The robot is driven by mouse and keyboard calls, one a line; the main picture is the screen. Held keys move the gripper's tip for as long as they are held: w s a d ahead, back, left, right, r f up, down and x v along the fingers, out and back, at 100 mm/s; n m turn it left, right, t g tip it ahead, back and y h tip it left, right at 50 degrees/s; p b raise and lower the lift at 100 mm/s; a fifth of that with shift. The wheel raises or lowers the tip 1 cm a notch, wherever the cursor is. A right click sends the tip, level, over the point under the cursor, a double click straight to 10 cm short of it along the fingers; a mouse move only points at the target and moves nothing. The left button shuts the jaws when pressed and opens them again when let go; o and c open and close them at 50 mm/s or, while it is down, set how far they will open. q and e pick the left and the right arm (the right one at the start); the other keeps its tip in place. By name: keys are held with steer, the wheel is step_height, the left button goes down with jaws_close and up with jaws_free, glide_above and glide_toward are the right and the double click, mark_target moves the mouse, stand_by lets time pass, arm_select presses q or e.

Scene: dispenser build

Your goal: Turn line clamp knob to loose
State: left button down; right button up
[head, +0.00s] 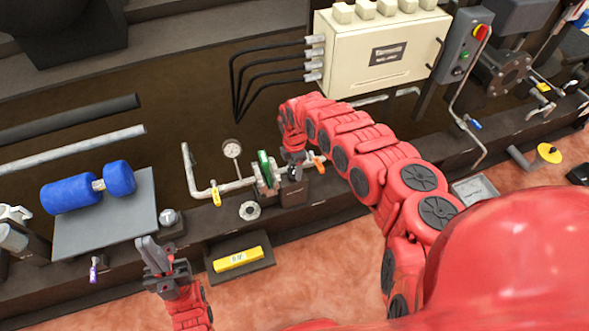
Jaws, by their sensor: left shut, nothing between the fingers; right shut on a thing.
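The line clamp (265,172) sits on the pipe run at the middle of the head view, with a green disc between grey flanges. My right gripper (293,170) reaches down to the right side of this clamp and is shut on a small dark part there, which looks like the clamp knob. The fingers and wrist hide most of the knob, so its turn position cannot be told. My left gripper (153,254) is shut and empty, at the front edge of the bench at lower left, away from the clamp.
A pressure gauge (232,148) and a yellow valve handle (217,196) stand left of the clamp. An orange handle (319,163) is close to the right gripper. A loose flange ring (249,210) lies in front. A tray (218,269) holds a yellow block (238,259). A blue roller (70,194) lies left.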

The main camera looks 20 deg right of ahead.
mark_target(294, 170)
steer(key=n, duration=0.3)
steer(key=shift+n+b, duration=0.3)
steer(key=shift+b, duration=0.1)
steer(key=shift+n+b, duration=0.3)
steer(key=shift+n, duration=1.4)
steer(key=o, duration=1.4)
steer(key=shift+r+p, duration=1.4)
steer(key=shift+r, duration=7.3)
